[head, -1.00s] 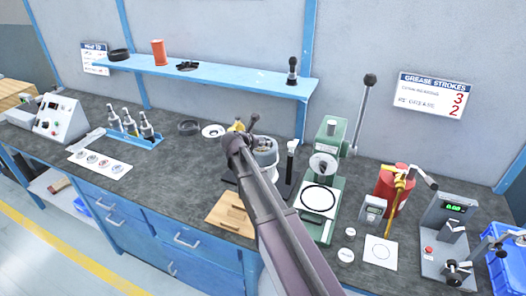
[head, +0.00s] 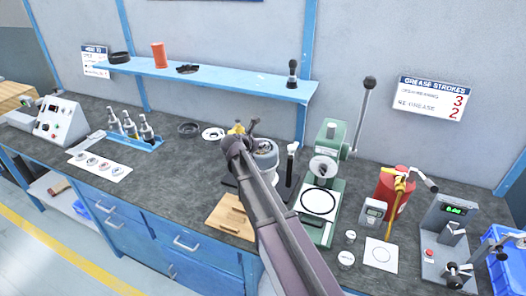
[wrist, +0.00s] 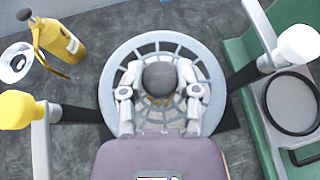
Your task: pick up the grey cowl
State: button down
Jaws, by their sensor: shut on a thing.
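The grey cowl (wrist: 112,72) is a round, slotted grille with a dark grey knob (wrist: 159,79) at its centre, in the middle of the wrist view. My gripper (wrist: 159,92) is shut on this knob, one finger on each side. Part of the cowl's near side is hidden behind my gripper's body. In the head view a round grey body (head: 266,152) shows just right of my wrist, and my arm hides much of it. I cannot tell whether the cowl is clear of what lies below it.
A yellow-topped post (wrist: 18,108) and a white-topped post (wrist: 298,45) flank the cowl closely. A green press (head: 324,170) stands to the right. A wooden board (head: 229,216) lies in front. A yellow bottle (wrist: 58,40) lies beyond the yellow-topped post.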

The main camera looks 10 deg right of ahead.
jog(key=shift+r, duration=0.1)
notch_tip(320, 180, up, 10)
jog(key=p, duration=1)
dwell(0.9)
